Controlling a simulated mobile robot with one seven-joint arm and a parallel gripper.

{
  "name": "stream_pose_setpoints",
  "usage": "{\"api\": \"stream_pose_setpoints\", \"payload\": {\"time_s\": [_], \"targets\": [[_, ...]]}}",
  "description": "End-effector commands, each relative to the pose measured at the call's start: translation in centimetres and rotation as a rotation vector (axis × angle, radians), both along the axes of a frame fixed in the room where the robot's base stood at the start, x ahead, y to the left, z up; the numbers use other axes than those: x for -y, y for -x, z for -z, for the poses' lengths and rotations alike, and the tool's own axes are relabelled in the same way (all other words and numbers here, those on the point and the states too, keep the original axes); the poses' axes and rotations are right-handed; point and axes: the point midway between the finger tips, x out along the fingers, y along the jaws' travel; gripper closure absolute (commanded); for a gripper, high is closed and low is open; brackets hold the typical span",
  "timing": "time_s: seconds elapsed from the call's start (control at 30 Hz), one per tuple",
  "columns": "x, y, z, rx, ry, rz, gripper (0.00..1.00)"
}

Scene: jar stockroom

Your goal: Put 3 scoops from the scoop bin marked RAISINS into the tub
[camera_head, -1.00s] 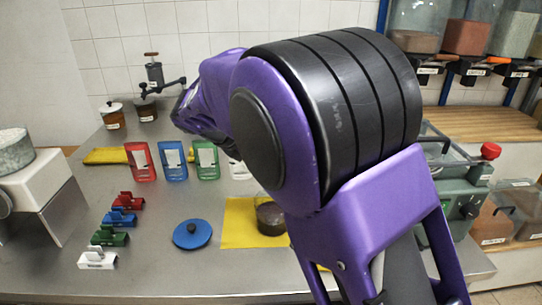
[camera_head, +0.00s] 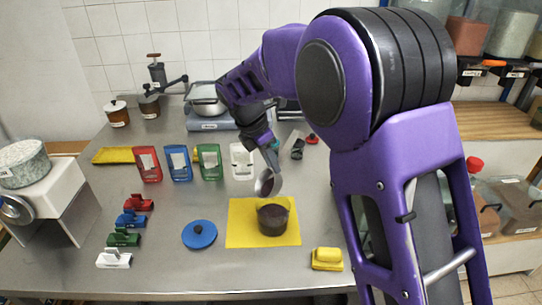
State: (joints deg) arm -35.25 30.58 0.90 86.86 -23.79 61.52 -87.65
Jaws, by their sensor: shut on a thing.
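My gripper (camera_head: 274,146) is shut on a metal scoop (camera_head: 262,188) and holds it above the work table, just behind and over the tub. The scoop is tilted, with its bowl low; something dark shows in the bowl, but I cannot tell how much. The tub (camera_head: 273,219) is a dark, see-through round container on a yellow mat (camera_head: 236,236), open at the top, with dark contents. Bins with scoops stand at the right, such as a clear bin (camera_head: 523,204); their labels are too small to read, so I cannot tell which is RAISINS.
A blue lid (camera_head: 199,234) lies left of the mat, a yellow block (camera_head: 326,258) to its right. Red, blue, green and white stands (camera_head: 210,162) stand behind. Coloured clips (camera_head: 124,238) line the left. My arm covers the right.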

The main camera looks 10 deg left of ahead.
Motion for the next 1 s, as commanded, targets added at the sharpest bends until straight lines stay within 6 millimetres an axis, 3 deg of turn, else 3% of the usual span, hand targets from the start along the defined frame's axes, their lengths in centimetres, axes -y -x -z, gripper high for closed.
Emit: {"api": "stream_pose_setpoints", "payload": {"time_s": [0.73, 1.0], "targets": [[0.2, -0.2, -4.3, -0.659, -0.672, 0.001, 1.0], [0.0, 0.0, -4.8, -0.725, -0.733, -0.002, 1.0]]}}
